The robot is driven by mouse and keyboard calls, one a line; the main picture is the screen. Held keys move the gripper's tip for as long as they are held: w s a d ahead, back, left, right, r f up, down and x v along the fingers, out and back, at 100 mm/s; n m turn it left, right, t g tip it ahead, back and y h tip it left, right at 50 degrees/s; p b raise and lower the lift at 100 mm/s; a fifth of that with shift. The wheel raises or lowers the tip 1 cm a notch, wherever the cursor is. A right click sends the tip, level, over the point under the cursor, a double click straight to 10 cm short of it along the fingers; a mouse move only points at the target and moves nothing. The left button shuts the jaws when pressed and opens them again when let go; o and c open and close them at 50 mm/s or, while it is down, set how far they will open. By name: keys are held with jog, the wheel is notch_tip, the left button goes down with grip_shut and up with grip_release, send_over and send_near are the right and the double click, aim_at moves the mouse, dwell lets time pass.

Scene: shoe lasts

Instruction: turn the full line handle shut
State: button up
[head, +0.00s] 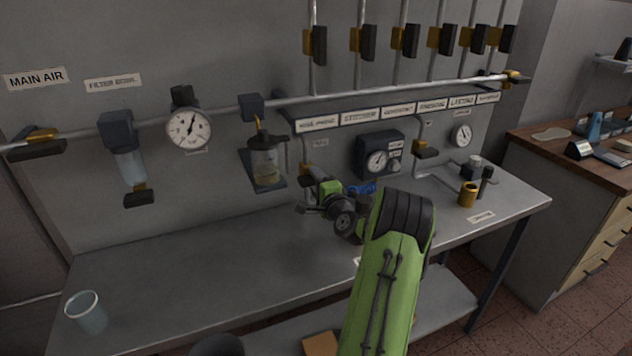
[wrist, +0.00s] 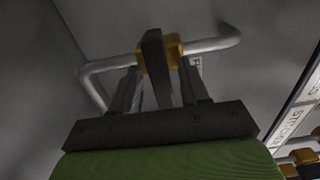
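In the wrist view a dark handle (wrist: 154,62) sits on a yellow valve body (wrist: 174,49) in a bent grey pipe on the wall. A small, mostly hidden label beside it begins with F. My gripper (wrist: 158,72) is open, with one finger on each side of the handle. I see gaps between fingers and handle, but cannot tell if either touches. In the head view my gripper (head: 311,188) is at the wall behind the bench, by the valve (head: 306,169) left of the dark gauge box. My own arm partly hides the area.
Several other valves line the upper pipes.

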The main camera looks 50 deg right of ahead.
jog(key=b+v, duration=0.3)
jog(key=v, duration=1.2)
jog(key=shift+s+a, duration=0.2)
jog(key=shift+s, duration=0.1)
